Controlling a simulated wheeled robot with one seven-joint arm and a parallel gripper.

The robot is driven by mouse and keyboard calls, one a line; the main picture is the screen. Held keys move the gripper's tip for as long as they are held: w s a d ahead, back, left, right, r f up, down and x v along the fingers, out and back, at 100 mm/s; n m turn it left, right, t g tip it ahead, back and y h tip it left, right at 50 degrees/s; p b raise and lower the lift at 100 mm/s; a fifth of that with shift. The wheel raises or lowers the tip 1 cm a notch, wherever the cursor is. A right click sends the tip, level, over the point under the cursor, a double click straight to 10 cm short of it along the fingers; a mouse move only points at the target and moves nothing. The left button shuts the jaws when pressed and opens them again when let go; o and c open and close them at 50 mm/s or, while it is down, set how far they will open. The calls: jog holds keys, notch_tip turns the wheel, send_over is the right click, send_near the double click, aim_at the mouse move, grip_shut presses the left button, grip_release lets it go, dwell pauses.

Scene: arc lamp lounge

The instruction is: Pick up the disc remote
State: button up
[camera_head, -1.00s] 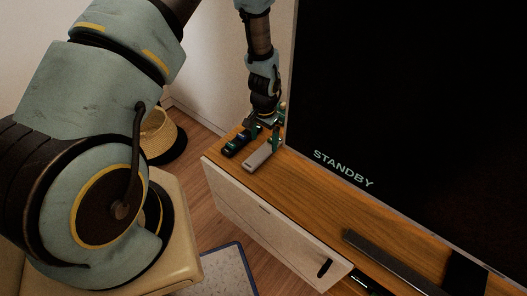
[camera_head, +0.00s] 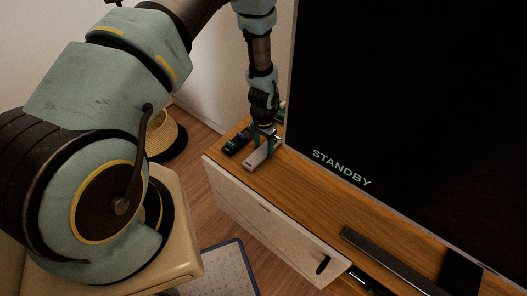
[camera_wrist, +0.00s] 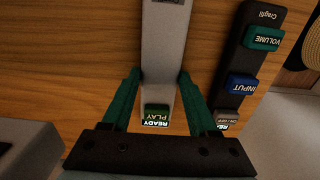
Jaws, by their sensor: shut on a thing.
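A light grey remote (camera_head: 258,160) with a green PLAY button (camera_wrist: 157,109) and a READY label lies along the wooden cabinet top (camera_head: 310,194), near its far left end. I take it to be the disc remote. My gripper (camera_head: 265,146) reaches down over it, and its green fingers stand on both long sides of the grey remote in the wrist view (camera_wrist: 159,76). The gripper is shut on this remote. I see no clear gap between the remote and the cabinet top.
A dark remote (camera_wrist: 243,60) with VOLUME and INPUT buttons lies close beside the grey one. A large television (camera_head: 420,110) reading STANDBY stands along the right. A dark bar (camera_head: 395,262) lies farther along the cabinet. A woven basket (camera_head: 163,140) sits on the floor behind.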

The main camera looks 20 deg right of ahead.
grip_shut()
dwell(0.3)
